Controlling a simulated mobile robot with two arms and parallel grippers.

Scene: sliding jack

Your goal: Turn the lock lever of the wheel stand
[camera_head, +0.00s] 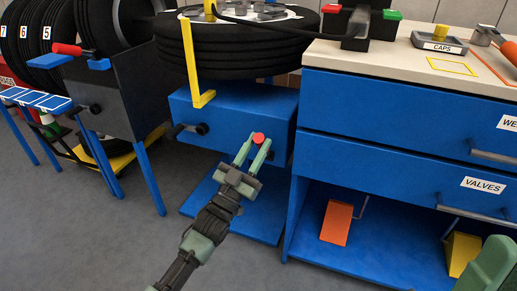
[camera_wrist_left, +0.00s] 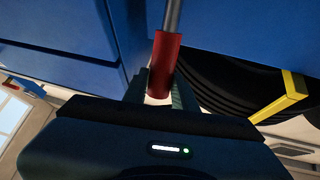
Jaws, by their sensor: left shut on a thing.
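The wheel stand is a blue box (camera_head: 228,104) with a dark tyre (camera_head: 230,52) lying flat on top and a blue base plate (camera_head: 236,208) below. Its lock lever has a red grip (camera_head: 258,138), seen nearly end-on in the head view, at the front of the box. My left gripper (camera_head: 252,146) has its fingers around this red grip. In the left wrist view the red grip (camera_wrist_left: 165,62) sits on a grey rod (camera_wrist_left: 172,16) between the fingers, which partly hide its lower end. My right gripper is not in view.
A black crank handle (camera_head: 190,128) sticks out left of the lever. A yellow bracket (camera_head: 196,70) hangs before the tyre. A blue drawer cabinet (camera_head: 400,120) stands close at the right. The grey floor (camera_head: 110,245) in front is clear.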

